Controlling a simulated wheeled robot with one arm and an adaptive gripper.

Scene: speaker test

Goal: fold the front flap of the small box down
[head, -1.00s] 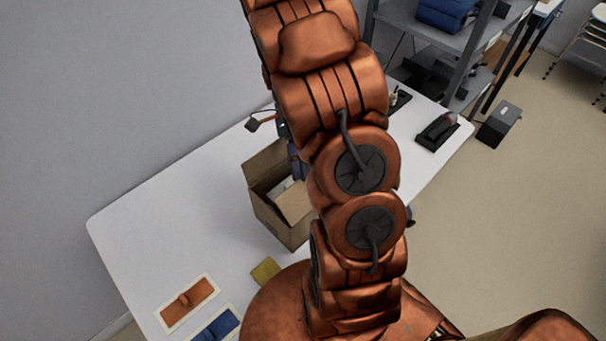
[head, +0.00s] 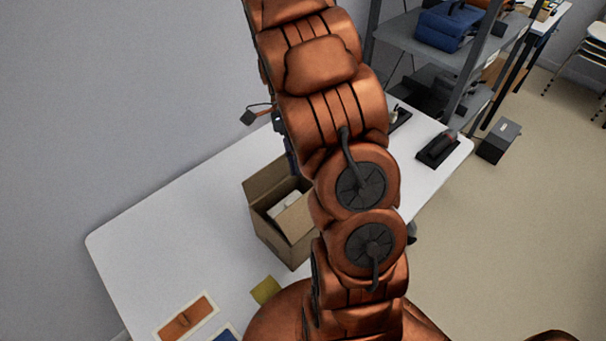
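The small brown cardboard box (head: 272,232) stands on the white table, left of my arm. Its top is open, and a white item (head: 287,203) shows inside. The back wall or a raised flap (head: 270,182) stands up at the far side. No front flap shows across the opening; I cannot tell whether it hangs outside or lies hidden behind my arm. My arm covers the box's right side. Only dark parts at the end of my arm (head: 287,145) show past its left edge, above and behind the box. The fingertips are hidden.
A yellow-green square (head: 265,290) and an orange panel (head: 187,318) lie at the front of the table (head: 165,225), with a blue panel partly cut off. A black device (head: 437,148) sits at the right end. The table's left part is clear.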

